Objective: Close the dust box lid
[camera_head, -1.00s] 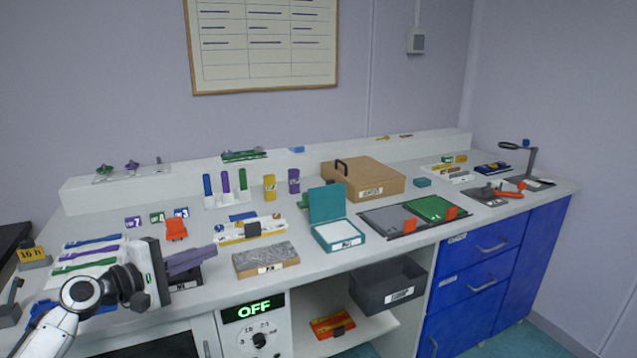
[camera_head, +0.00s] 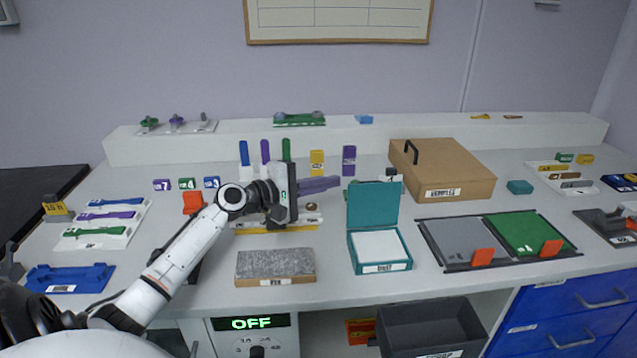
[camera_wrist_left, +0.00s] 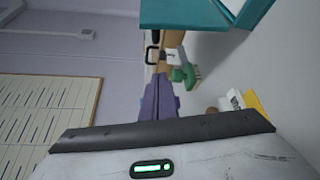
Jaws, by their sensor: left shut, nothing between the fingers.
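The teal dust box (camera_head: 380,268) stands on the bench with its teal lid (camera_head: 373,205) open and upright at the back edge. The white inside faces up. My left gripper (camera_head: 336,182) is shut and empty, its purple-grey fingers pointing right, just left of the upper part of the lid. They look apart from the lid, but the depth between them is hard to judge. In the left wrist view the shut fingers (camera_wrist_left: 158,100) point up the picture, and part of the teal lid (camera_wrist_left: 185,14) shows at the top. My right gripper is not in view.
A grey speckled block (camera_head: 275,264) lies left of the box. Two framed plates, grey and green (camera_head: 525,232), lie to its right. A wooden case (camera_head: 440,172) stands behind. Upright purple and yellow blocks (camera_head: 317,162) stand behind my gripper. A dark bin (camera_head: 430,328) sits below the bench.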

